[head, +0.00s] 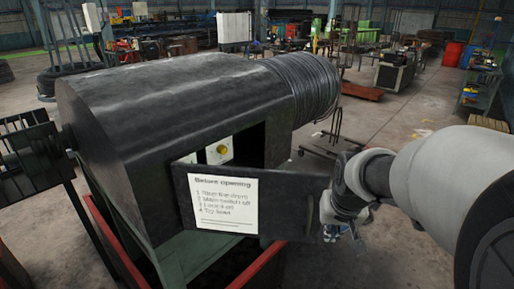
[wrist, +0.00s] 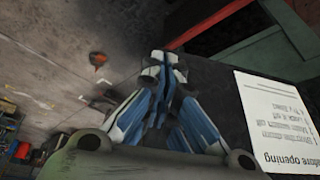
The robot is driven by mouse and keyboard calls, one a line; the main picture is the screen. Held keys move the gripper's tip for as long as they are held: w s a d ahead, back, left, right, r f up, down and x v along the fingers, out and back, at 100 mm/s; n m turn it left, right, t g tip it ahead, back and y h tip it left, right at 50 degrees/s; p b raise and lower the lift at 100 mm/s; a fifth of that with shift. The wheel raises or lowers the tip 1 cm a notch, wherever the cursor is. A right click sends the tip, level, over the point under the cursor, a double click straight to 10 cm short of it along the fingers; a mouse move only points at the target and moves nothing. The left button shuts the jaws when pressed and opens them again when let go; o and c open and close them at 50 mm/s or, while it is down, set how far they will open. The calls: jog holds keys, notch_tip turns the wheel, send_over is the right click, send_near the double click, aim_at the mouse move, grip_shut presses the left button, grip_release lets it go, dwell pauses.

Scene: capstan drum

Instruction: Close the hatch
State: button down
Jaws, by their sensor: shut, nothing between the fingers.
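The hatch (head: 285,200) is a dark flat panel on the side of the capstan drum housing (head: 170,105). It stands open, swung out from the dark opening (head: 250,145). A white notice headed "Before opening" (head: 222,204) is on its outer face. My gripper (head: 340,232) is at the hatch's right edge, low down; I cannot tell whether it touches. In the wrist view, my gripper (wrist: 165,62) has its blue and white fingers shut with nothing between them, over the hatch's dark face (wrist: 215,90). The notice (wrist: 272,120) shows at right.
A pale panel with a yellow knob (head: 222,150) shows inside the opening. Wound cable (head: 302,85) wraps the drum's right end. A red frame (head: 262,268) runs below the housing. A dark slatted guard (head: 30,155) stands at left. Open floor (head: 420,110) lies beyond at right.

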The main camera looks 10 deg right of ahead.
jog(key=w+d+f+b, duration=0.2)
jog(key=w+f, duration=0.4)
jog(key=shift+w+f, duration=0.2)
jog(key=shift+w, duration=0.1)
